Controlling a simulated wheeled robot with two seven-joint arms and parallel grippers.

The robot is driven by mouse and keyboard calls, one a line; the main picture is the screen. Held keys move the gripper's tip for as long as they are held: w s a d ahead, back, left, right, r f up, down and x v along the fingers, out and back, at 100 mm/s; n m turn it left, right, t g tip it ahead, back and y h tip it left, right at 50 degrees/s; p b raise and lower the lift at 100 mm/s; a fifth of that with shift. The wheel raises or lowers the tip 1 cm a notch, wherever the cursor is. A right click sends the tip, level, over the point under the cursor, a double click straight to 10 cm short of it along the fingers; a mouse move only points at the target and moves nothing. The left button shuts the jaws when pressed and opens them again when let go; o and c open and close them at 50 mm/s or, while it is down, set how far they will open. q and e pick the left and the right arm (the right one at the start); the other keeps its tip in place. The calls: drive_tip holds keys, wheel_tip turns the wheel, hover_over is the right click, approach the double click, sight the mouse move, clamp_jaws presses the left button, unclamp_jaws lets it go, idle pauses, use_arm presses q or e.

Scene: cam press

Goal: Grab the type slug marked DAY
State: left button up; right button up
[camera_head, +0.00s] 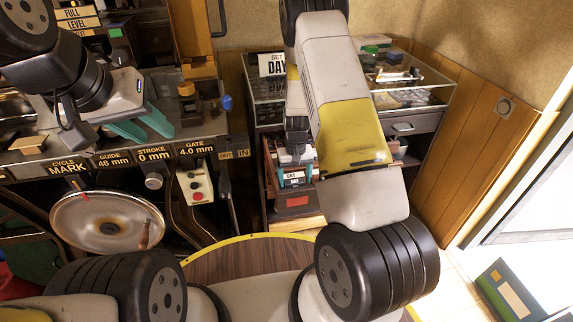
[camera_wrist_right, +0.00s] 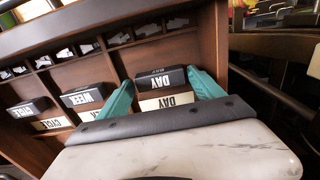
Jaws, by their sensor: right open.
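The dark type slug marked DAY (camera_wrist_right: 160,78) sits in a wooden rack (camera_wrist_right: 55,72) in the right wrist view, with a cream plate also reading DAY (camera_wrist_right: 167,101) beside it. My right gripper (camera_wrist_right: 162,92) is open, its teal fingers on either side of the slug, with gaps showing. In the head view the right gripper (camera_head: 294,177) is at the rack, mostly hidden by my arm. My left gripper (camera_head: 143,128) is open and empty over the machine at the left.
Slugs marked WEEK (camera_wrist_right: 83,96) and CYCLE (camera_wrist_right: 28,108) sit to the left in the same rack. A sign reading SET DAY (camera_head: 277,65) stands behind my right arm. A glass-topped cabinet (camera_head: 410,122) is at the back right. The machine's gauge panel (camera_head: 110,158) is at the left.

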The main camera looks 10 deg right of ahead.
drive_tip(key=shift+c, duration=0.3)
drive_tip(key=c, duration=1.6)
drive_tip(key=shift+o, duration=0.2)
drive_tip(key=shift+r, duration=0.1)
